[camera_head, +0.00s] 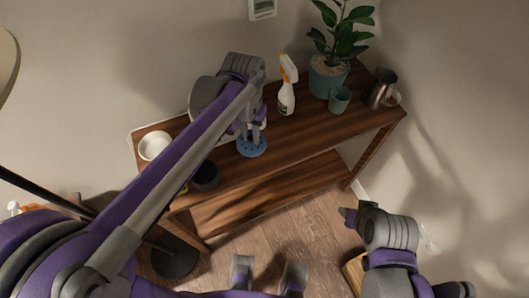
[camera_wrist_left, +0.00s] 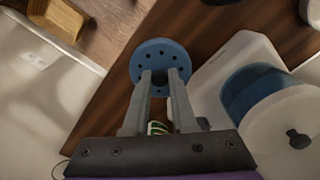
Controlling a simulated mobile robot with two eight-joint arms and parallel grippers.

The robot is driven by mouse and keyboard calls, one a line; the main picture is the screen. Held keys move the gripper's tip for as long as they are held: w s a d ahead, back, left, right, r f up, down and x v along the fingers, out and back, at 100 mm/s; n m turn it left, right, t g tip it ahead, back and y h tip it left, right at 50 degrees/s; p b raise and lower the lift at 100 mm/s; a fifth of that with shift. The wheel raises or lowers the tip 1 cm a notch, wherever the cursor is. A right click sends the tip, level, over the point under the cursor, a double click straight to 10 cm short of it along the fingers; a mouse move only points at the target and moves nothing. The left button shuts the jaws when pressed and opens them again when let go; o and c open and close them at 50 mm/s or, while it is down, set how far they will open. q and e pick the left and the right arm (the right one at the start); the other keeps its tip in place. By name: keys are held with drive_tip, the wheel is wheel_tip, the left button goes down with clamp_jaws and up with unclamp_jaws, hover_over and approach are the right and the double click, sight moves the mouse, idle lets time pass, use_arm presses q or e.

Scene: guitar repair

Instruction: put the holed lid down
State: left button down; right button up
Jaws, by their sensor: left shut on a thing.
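The holed lid (camera_head: 251,148) is a round blue disc with several small holes. My left gripper (camera_head: 252,131) is shut on it from above, near the front edge of the wooden table (camera_head: 300,133). In the left wrist view the lid (camera_wrist_left: 160,52) sits at the fingertips of the left gripper (camera_wrist_left: 161,82), overlapping the table's edge. I cannot tell how high above the wood it is. My right gripper (camera_head: 349,216) is low at the right, away from the table; its jaws are unclear.
A spray bottle (camera_head: 287,94), potted plant (camera_head: 328,78), green cup (camera_head: 339,99) and metal pitcher (camera_head: 381,88) stand right. A white bowl (camera_head: 154,145) and dark cup (camera_head: 206,176) stand left. A blue-and-white container (camera_wrist_left: 265,100) is beside the gripper. Bare wood lies right of the lid.

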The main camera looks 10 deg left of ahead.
use_arm(q)
hover_over(253, 159)
wheel_tip(253, 159, down, 6)
drive_tip(key=shift+s+a+r+b, duration=0.1)
drive_tip(key=shift+r+b, duration=0.1)
drive_tip(key=shift+b, duration=0.1)
drive_tip(key=shift+f, duration=2.2)
drive_tip(key=shift+f+b, duration=0.15)
drive_tip(key=shift+b, duration=0.2)
drive_tip(key=c, duration=0.7)
unclamp_jaws()
